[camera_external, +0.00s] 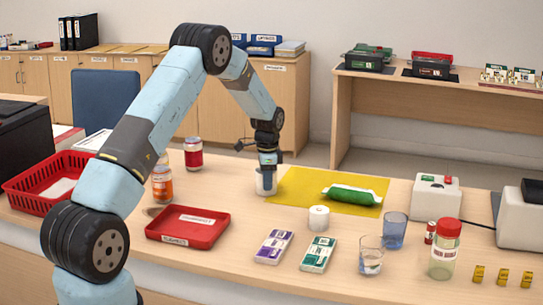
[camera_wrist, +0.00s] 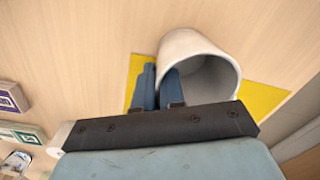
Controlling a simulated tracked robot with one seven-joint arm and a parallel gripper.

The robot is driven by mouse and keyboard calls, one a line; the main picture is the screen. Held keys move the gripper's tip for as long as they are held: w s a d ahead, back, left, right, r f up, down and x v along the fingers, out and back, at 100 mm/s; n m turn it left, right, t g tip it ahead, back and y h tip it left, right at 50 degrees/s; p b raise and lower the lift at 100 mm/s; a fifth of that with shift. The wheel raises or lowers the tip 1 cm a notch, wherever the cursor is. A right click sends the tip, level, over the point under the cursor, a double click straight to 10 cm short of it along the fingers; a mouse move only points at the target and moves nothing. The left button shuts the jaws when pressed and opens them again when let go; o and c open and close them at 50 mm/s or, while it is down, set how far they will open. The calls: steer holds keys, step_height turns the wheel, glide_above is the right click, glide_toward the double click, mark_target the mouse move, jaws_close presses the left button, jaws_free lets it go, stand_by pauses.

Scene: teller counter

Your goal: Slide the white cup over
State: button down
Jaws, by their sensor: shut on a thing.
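The white cup (camera_external: 266,187) stands on the counter at the left edge of the yellow mat (camera_external: 302,184). My gripper (camera_external: 267,165) reaches down into it from above. In the wrist view, the white cup (camera_wrist: 190,42) shows its open mouth, which looks empty where I can see in. My gripper (camera_wrist: 160,85) is shut on the cup's wall, with one finger inside the rim and the other outside. The yellow mat (camera_wrist: 262,97) shows on both sides of the cup. Whether the cup's base touches the counter is hard to tell.
A green packet (camera_external: 352,194) lies on the mat. A white roll (camera_external: 318,218) stands in front of it. A red tray (camera_external: 188,228), an orange-labelled jar (camera_external: 162,184) and a red-labelled jar (camera_external: 193,154) are to the left. Two glasses (camera_external: 395,230) (camera_external: 371,256) stand front right.

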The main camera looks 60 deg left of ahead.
steer(key=shift+w+d, duration=2.15)
steer(key=shift+d, duration=0.05)
steer(key=c, duration=1.1)
jaws_free()
steer(key=shift+c, duration=0.2)
step_height(320, 180, up, 14)
steer(key=shift+d+f, duration=0.15)
steer(key=shift+d, duration=0.1)
